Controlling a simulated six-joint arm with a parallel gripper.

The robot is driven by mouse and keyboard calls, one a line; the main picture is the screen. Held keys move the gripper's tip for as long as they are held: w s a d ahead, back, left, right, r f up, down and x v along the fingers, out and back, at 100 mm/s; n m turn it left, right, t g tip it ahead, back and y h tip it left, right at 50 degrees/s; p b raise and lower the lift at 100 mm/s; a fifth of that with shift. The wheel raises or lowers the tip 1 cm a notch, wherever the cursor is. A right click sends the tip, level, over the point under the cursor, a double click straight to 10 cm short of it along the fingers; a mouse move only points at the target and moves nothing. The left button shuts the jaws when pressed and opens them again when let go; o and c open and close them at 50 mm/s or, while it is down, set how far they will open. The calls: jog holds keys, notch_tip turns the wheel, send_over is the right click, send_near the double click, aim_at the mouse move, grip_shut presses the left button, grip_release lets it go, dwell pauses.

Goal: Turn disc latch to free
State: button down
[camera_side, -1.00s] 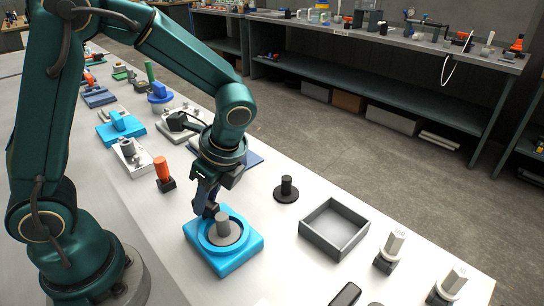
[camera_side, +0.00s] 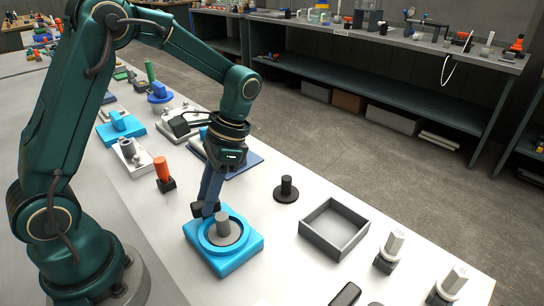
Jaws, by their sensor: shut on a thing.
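The disc latch is a bright blue square base (camera_side: 238,262) with a raised blue ring, a grey disc (camera_side: 236,239) inside it and a short grey post (camera_side: 222,224) standing at its centre. My gripper (camera_side: 205,211) points down at the back-left edge of the ring, left of the post. It is shut on a part of the disc latch at that edge. The fingers and their dark tips hide the held part, so its shape does not show. The post itself is clear of the fingers.
A black knob on a round foot (camera_side: 286,190) and an open grey tray (camera_side: 334,229) stand to the right. An orange cylinder in a dark block (camera_side: 163,176) stands to the left. White hex-topped posts (camera_side: 391,248) stand at the lower right. Bare tabletop lies between them.

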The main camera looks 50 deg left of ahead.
jog(key=shift+a+n+h, duration=0.1)
jog(key=shift+n+h, duration=0.6)
jog(key=shift+n, duration=0.9)
jog(key=c, duration=0.6)
grip_release()
jog(key=shift+c, duration=0.2)
jog(key=shift+v, duration=2.4)
jog(key=shift+w+r, duration=0.1)
jog(key=shift+r, duration=0.05)
